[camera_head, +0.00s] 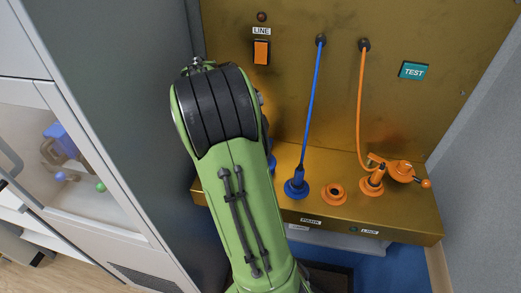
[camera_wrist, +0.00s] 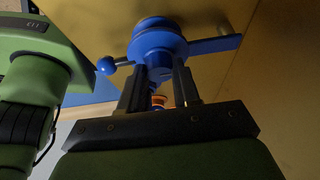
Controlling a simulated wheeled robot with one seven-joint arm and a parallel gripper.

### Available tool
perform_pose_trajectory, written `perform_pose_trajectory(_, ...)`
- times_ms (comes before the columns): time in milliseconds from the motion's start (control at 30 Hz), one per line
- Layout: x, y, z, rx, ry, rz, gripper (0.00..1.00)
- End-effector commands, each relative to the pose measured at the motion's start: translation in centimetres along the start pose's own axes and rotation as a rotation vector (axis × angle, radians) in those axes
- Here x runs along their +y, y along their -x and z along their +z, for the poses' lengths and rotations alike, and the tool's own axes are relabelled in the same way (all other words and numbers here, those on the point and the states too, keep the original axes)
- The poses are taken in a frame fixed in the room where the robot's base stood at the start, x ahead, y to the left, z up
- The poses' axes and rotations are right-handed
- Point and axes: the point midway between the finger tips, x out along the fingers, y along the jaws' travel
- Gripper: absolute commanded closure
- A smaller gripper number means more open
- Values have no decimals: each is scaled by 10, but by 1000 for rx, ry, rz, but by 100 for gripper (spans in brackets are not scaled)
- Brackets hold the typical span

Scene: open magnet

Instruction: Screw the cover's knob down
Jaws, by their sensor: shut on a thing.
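In the wrist view, the blue cover's round knob (camera_wrist: 157,46) is at the top middle. A blue ball-ended arm (camera_wrist: 106,66) sticks out to its left and a flat blue strip (camera_wrist: 215,45) to its right. My gripper (camera_wrist: 160,76) is shut on the lower part of the knob, one dark finger on each side. In the head view, my green arm hides the gripper and nearly all of the blue cover; only a sliver of blue shows beside the arm. How the cover sits on its port is hidden.
Right of my arm, a blue cable plug (camera_head: 297,186), an open orange port (camera_head: 333,194) and an orange cable plug (camera_head: 373,182) stand on the brass ledge. An orange cover (camera_head: 399,171) with a ball-ended arm is at the right. A grey cabinet is close on the left.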

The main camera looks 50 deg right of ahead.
Motion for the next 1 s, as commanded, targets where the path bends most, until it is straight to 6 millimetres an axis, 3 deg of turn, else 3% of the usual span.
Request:
perform_pose_trajectory(167, 2, -2, 0, 4, 3, 9, 99)
perform_pose_trajectory(200, 2, -2, 0, 4, 3, 9, 66)
perform_pose_trajectory(367, 1, -2, 0, 3, 2, 6, 43)
perform_pose_trajectory(667, 0, 4, 0, 2, 1, 2, 43)
perform_pose_trajectory(767, 0, 21, -1, 2, 2, -1, 43)
perform_pose_trajectory(1000, 0, 90, -2, 3, 2, 0, 43)
